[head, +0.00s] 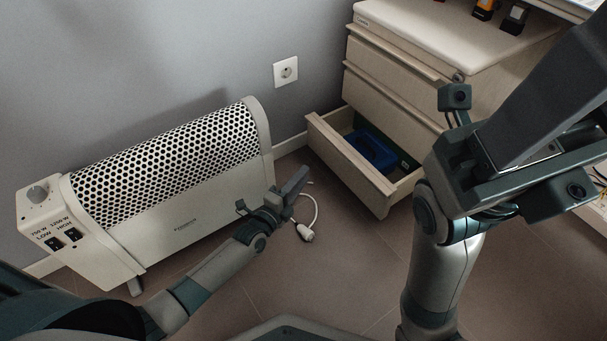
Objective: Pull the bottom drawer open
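The bottom drawer (348,164) of the pale wooden cabinet (392,86) stands pulled out, its front panel well forward of the drawers above. Its inside shows, with a blue object (372,149) in it. Its right end is partly hidden by my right arm. My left gripper (296,181) is in front of the heater's right end, left of the drawer front and apart from it in the picture. I see it edge-on, so its opening is unclear. My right gripper (545,100) is large and close to the camera, in front of the cabinet. Its fingertips are not clearly visible.
A white heater (185,235) with a perforated top stands along the wall at left. A wall socket (286,71) is above. Brown floor (345,265) is clear in front of the drawer.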

